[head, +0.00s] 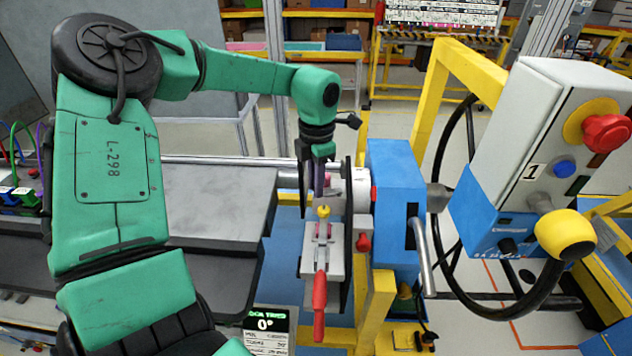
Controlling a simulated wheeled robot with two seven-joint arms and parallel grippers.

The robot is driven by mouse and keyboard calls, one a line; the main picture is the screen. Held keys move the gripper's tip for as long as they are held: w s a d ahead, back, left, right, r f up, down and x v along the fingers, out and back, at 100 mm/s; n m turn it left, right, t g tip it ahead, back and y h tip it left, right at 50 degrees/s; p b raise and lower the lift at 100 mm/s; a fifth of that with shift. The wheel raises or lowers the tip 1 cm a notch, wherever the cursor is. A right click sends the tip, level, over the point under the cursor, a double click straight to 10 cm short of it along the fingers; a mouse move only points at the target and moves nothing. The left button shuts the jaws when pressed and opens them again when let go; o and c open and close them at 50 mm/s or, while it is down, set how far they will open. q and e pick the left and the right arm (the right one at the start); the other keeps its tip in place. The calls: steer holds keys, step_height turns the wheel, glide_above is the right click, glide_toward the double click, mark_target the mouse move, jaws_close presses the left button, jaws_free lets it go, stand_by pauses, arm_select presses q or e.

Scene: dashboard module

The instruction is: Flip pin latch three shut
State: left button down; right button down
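A toggle-style latch with a grey body (322,252) sits at the centre, below my gripper. Its red handle (319,295) points down toward the front, and a yellow knob (323,211) stands at its top end. I see no number on this latch, so I cannot tell whether it is latch three. My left gripper (317,190) points down just above and behind the yellow knob, in front of a pale cylinder (349,188). Its fingers are dark and seen nearly edge-on; their gap and any contact are unclear. My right gripper is not in view.
A blue block (396,195) with a metal bar stands right of the latch. A grey control box (535,130) with a red button and a yellow-knobbed lever (565,235) is farther right. A dark flat table (215,210) lies left.

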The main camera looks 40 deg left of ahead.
arm_select(q)
steer(key=shift+w+a+f+m+b, duration=0.15)
steer(key=shift+m+b, duration=0.15)
steer(key=shift+b, duration=0.2)
steer(key=shift+w+a+f+m+b, duration=0.1)
steer(key=shift+w+a+m+b, duration=0.1)
steer(key=shift+m+b, duration=0.35)
steer(key=shift+w+a+r+m, duration=0.15)
steer(key=shift+m, duration=0.4)
steer(key=shift+w+a+r+m, duration=0.15)
steer(key=shift+m, duration=0.35)
steer(key=c, duration=0.8)
jaws_free()
step_height(320, 180, up, 15)
steer(key=b, duration=0.1)
steer(key=shift+d+f, duration=0.2)
